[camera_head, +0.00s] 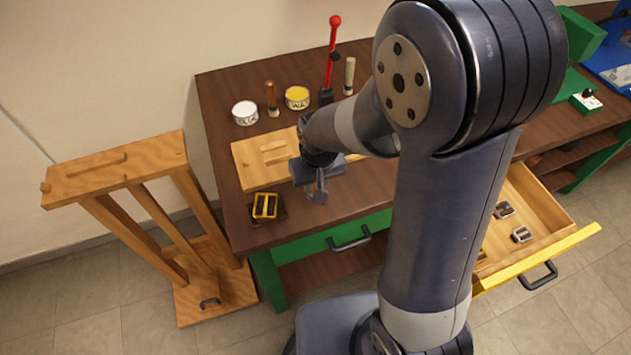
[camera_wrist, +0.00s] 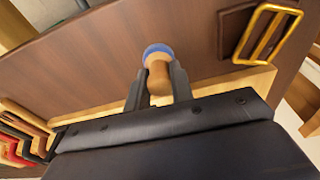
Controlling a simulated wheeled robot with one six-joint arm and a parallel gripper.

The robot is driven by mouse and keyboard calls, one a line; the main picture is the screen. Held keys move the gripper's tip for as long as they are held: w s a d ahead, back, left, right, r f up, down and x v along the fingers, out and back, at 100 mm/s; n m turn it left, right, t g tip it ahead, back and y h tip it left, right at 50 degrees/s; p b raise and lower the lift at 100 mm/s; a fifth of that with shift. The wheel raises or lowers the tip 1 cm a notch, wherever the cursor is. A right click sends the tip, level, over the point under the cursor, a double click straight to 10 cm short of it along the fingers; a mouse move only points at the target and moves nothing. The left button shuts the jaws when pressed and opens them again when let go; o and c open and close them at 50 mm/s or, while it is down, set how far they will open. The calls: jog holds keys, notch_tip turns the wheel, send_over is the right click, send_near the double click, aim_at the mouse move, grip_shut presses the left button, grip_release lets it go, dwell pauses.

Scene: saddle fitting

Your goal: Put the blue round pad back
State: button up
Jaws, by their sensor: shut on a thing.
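The blue round pad (camera_wrist: 158,50) is on the end of a short wooden handle (camera_wrist: 158,76) in the wrist view. My gripper (camera_wrist: 160,85) is shut on that handle, with the pad sticking out past the fingertips. In the head view my gripper (camera_head: 314,181) is over the front of the brown workbench (camera_head: 226,140), and the bluish pad (camera_head: 317,197) shows faintly below it. I cannot tell whether the pad touches the bench top.
A gold buckle on dark leather (camera_head: 265,206) lies left of my gripper. A wooden board (camera_head: 255,160) lies behind. A white tin (camera_head: 244,112), yellow tin (camera_head: 297,97) and red-handled lever (camera_head: 333,45) stand at the back. An open drawer (camera_head: 545,205) holds metal buckles. A wooden stand (camera_head: 115,170) is left.

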jog(key=shift+f, duration=0.2)
jog(key=o, duration=0.9)
jog(key=shift+o, duration=0.2)
notch_tip(320, 180, up, 12)
jog(key=s, duration=0.1)
jog(key=shift+s+d+r, duration=0.15)
jog(key=shift+s+d, duration=0.05)
jog(key=shift+s, duration=0.2)
